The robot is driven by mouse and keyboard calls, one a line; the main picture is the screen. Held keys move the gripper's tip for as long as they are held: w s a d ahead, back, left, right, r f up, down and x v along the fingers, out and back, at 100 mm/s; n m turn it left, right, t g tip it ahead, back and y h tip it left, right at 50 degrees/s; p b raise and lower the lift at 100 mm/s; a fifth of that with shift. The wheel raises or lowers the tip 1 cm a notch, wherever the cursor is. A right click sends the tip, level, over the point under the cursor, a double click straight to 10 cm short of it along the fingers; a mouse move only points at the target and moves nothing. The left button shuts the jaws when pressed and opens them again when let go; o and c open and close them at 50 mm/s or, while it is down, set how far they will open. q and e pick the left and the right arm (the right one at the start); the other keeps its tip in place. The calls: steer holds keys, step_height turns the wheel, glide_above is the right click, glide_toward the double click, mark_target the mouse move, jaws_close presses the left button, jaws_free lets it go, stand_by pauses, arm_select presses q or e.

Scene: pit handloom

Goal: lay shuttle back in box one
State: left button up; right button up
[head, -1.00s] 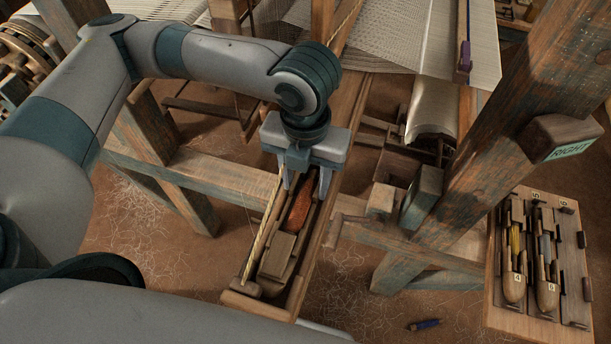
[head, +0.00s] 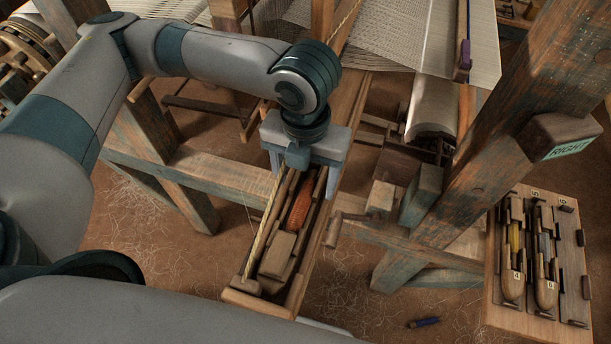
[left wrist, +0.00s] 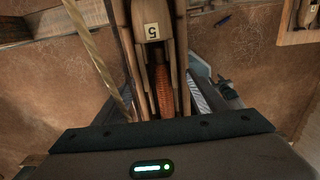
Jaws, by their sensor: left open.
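The shuttle, with an orange-red wound pirn (head: 300,206), lies lengthwise in the narrow wooden shuttle box (head: 258,303) at the near end of the long beam. In the left wrist view the shuttle (left wrist: 152,12) has a tag reading 5, and its pirn (left wrist: 163,92) runs down between my fingers. My left gripper (head: 305,174) is over the far part of the box. Its fingers are open, one on each side of the shuttle and apart from it. The gripper body hides the shuttle's far end. My right gripper is not in view.
A rack (head: 493,305) at the right holds shuttles, one tagged 4 (head: 513,285). A blue weathered post (head: 480,150) with a RIGHT sign (head: 568,150) stands between. A cord (head: 262,225) runs along the box's left side. A small blue item (head: 424,323) lies on the floor.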

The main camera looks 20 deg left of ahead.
arm_select(q)
steer(key=shift+r+p, duration=1.9)
steer(key=shift+r, duration=0.25)
steer(key=shift+r+p, duration=1.6)
steer(key=shift+r, duration=0.1)
